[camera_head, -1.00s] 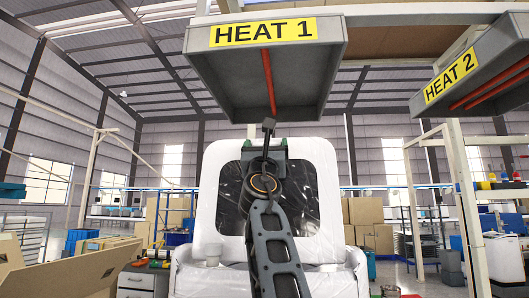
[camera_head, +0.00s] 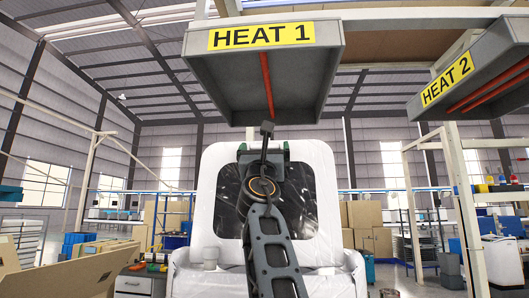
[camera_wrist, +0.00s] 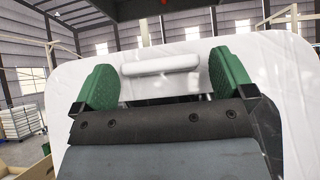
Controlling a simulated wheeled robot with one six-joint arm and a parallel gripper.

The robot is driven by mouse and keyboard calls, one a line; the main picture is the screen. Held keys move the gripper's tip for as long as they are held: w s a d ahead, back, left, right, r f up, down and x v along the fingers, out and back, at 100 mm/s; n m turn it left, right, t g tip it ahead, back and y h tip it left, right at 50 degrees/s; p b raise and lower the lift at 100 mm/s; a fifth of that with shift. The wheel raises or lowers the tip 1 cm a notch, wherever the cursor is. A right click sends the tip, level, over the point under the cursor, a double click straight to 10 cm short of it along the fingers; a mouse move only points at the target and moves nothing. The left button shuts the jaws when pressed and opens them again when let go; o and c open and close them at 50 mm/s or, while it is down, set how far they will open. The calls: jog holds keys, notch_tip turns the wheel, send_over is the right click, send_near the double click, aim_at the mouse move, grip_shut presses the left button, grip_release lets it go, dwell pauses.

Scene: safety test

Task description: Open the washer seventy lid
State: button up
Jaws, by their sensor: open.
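The white washer has a rounded white lid (camera_head: 314,160) with a dark window (camera_head: 302,190). The lid faces me, above the white washer body (camera_head: 190,280). I cannot tell from these views how far the lid is open. My gripper (camera_head: 264,148), with green fingers, is at the lid's upper edge. In the wrist view, a white bar handle (camera_wrist: 160,63) on the lid lies between the open green fingers of my gripper (camera_wrist: 163,72). I cannot tell whether either finger touches it. My arm hides part of the window and the handle in the head view.
A grey hood marked HEAT 1 (camera_head: 222,75) hangs just above the lid and my gripper. A HEAT 2 hood (camera_head: 430,103) is at the right. A cardboard box (camera_head: 75,275) stands at the lower left, and more boxes (camera_head: 365,215) stand behind at the right.

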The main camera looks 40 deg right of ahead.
jog(key=b+v, duration=1.1)
jog(key=v, duration=0.3)
jog(key=shift+w+d, duration=0.1)
